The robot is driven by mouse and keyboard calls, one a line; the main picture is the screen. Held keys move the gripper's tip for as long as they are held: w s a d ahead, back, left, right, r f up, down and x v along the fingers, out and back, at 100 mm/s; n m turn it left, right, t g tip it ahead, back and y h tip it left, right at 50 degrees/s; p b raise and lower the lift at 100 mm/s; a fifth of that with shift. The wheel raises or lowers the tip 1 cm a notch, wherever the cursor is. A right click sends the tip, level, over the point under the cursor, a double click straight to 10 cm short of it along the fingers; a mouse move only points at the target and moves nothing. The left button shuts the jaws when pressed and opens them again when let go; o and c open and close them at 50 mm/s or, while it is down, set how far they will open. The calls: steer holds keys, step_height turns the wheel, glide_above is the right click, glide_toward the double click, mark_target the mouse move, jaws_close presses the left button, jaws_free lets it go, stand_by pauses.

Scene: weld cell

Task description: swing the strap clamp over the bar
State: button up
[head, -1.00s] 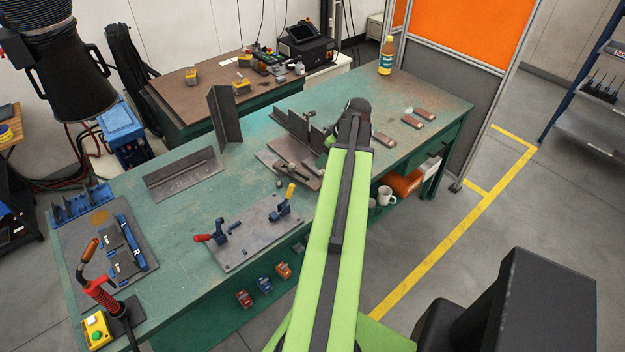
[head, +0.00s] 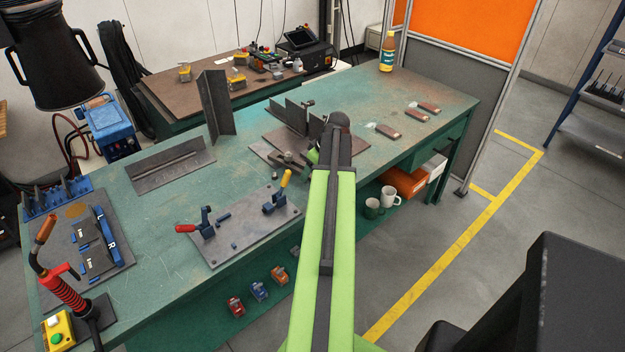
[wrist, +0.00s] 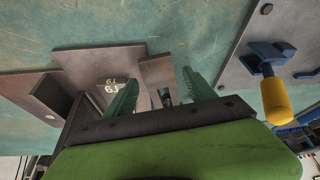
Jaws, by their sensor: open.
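The welding fixture, a brown-grey base plate (head: 268,150) with upright plates (head: 290,115), sits mid-bench in the head view. A short strap-like bar (head: 290,163) lies low on its near side; I cannot tell for sure that it is the strap clamp. In the wrist view my gripper (wrist: 162,95) is open, its two teal fingers apart. I cannot tell contact. My arm hides part of the fixture in the head view.
A plate with toggle clamps (head: 245,230) is on the bench left of my arm; its yellow handle (wrist: 275,100) shows close at right in the wrist view. An angle plate (head: 215,105) stands behind. Small blocks (head: 388,131) lie to the right.

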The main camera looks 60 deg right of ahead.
steer(key=shift+c, duration=0.3)
jaws_close()
stand_by(0.3)
